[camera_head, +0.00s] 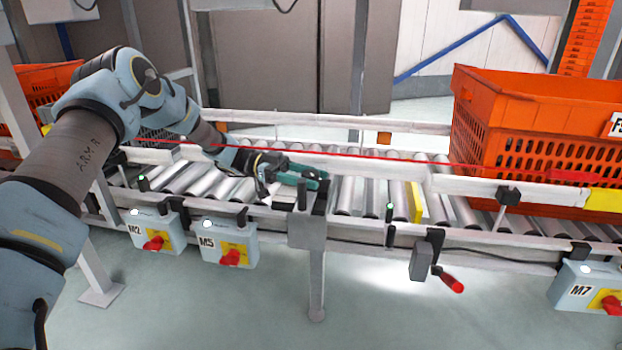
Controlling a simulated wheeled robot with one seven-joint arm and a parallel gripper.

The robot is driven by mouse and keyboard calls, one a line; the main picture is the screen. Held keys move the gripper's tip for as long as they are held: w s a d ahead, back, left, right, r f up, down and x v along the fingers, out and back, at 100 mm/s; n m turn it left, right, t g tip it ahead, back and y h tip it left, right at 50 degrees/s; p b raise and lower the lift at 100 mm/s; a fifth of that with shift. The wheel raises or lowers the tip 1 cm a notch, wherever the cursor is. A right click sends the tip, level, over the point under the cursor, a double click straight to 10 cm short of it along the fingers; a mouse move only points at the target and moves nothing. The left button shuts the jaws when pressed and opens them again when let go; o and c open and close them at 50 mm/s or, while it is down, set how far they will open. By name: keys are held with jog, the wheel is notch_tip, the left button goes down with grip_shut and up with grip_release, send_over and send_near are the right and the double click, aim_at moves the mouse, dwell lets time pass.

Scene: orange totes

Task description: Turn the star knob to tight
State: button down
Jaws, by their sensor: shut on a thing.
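My gripper (322,180) is at the near guide rail of the roller conveyor, at the middle of the picture. Its teal fingers point right and reach the rail's break above a support leg. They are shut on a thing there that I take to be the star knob. The knob is mostly hidden by the fingers, so its shape and how far it is turned cannot be told. A dark bracket (319,200) stands just below the fingertips. A similar black knob (508,194) sits on the rail farther right, apart from my gripper.
An orange tote (487,130) stands on the rollers at right. Grey boxes M2 (143,222), M5 (212,240) and M7 (575,276) with red switches hang below the conveyor. A red-handled crank (450,281) juts out front. A red line runs along the rail.

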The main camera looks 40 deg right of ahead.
aim_at(311, 173)
jog(key=shift+c, duration=1.4)
grip_release()
notch_tip(311, 173, up, 10)
jog(key=shift+p, duration=1.25)
